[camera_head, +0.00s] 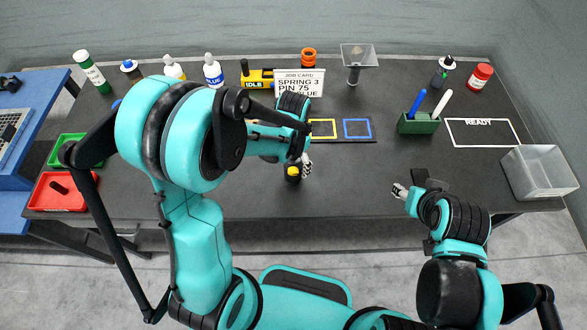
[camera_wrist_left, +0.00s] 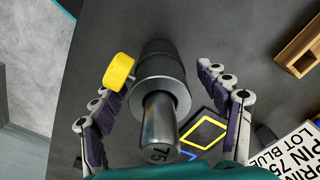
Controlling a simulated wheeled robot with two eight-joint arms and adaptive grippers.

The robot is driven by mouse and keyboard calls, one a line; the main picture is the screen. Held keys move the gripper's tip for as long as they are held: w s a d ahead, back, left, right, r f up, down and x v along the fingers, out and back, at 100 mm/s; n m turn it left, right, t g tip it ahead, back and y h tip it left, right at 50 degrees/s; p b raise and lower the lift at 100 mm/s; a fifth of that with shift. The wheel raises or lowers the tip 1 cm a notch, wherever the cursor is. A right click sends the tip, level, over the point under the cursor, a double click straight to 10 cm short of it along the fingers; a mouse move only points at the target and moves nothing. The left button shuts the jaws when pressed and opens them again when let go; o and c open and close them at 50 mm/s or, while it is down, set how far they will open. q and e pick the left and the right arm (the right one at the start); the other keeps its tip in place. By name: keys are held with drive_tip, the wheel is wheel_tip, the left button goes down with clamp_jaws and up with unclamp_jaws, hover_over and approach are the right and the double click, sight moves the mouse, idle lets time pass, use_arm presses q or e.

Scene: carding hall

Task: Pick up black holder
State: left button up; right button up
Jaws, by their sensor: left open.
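The black holder (camera_head: 292,176) stands on the dark table near its front edge, with a yellow knob on its side. In the left wrist view the black holder (camera_wrist_left: 160,58) is a dark cylinder with a grey metal collar and a steel pin (camera_wrist_left: 159,125) marked 75 sticking out toward the camera. The yellow knob (camera_wrist_left: 120,72) shows at its left. My left gripper (camera_head: 302,164) is open, with one finger on each side of the holder in the wrist view; contact is not visible. My right gripper (camera_head: 399,191) is over the front right of the table, away from the holder; its jaw state is unclear.
Behind stand a job card (camera_head: 300,82), a yellow IDLE device (camera_head: 257,79) and a mat with yellow and blue squares (camera_head: 357,128). A green pen block (camera_head: 418,124) and clear bin (camera_head: 540,172) are right. Red (camera_head: 57,192) and green trays are left. Table front-centre is mostly clear.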

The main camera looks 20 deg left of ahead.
use_arm(q)
clamp_jaws()
drive_tip(key=shift+r, duration=0.1)
